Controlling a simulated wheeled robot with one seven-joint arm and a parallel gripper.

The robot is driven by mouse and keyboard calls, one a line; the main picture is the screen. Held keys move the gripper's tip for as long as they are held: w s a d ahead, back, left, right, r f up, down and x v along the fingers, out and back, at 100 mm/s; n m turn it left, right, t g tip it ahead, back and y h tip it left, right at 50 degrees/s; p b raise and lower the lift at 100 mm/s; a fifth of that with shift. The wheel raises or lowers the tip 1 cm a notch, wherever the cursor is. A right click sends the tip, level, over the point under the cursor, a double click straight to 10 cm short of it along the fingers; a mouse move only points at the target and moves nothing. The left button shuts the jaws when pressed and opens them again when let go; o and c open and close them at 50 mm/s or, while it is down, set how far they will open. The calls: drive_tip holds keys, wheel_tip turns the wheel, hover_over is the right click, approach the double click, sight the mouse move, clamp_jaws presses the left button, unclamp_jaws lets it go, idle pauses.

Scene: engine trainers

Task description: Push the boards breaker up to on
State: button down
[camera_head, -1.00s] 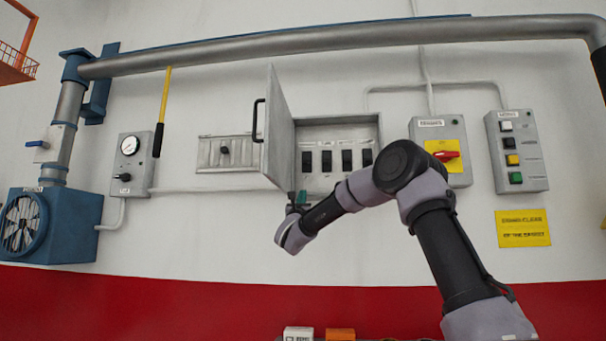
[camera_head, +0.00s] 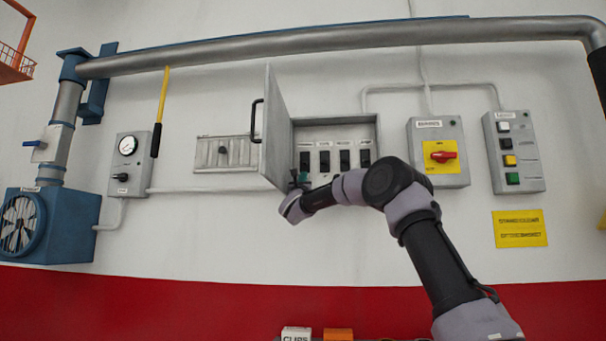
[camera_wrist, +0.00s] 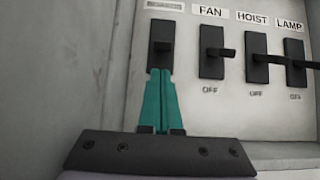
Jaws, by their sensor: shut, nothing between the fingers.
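The breaker panel (camera_head: 336,120) is an open grey box on the wall with a row of black breakers. In the wrist view the leftmost breaker (camera_wrist: 164,36) has a blurred label above it that I cannot read clearly. It stands left of the breakers labelled FAN (camera_wrist: 211,66), HOIST (camera_wrist: 257,70) and LAMP (camera_wrist: 295,72), which have OFF printed below them. My gripper (camera_wrist: 161,72) has teal fingers, shut and empty. Its tips are at the lower part of the leftmost breaker, just below its toggle; I cannot tell if they touch. In the head view my gripper (camera_head: 299,179) is at the panel's lower left.
The panel's open door (camera_head: 278,130) stands out close to the left of my gripper. The panel's bottom ledge is just below it.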

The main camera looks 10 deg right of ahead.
sight(302, 165)
drive_tip(key=shift+s+a+r, duration=0.1)
drive_tip(key=shift+s+r, duration=0.1)
drive_tip(key=shift+r, duration=0.5)
drive_tip(key=shift+s, duration=0.1)
drive_tip(key=shift+s+a+r, duration=0.15)
drive_tip(key=shift+s+r, duration=0.25)
drive_tip(key=shift+r, duration=0.25)
drive_tip(key=shift+s+a+r, duration=0.15)
drive_tip(key=shift+s+r, duration=0.25)
drive_tip(key=shift+r, duration=0.2)
drive_tip(key=v, duration=1.1)
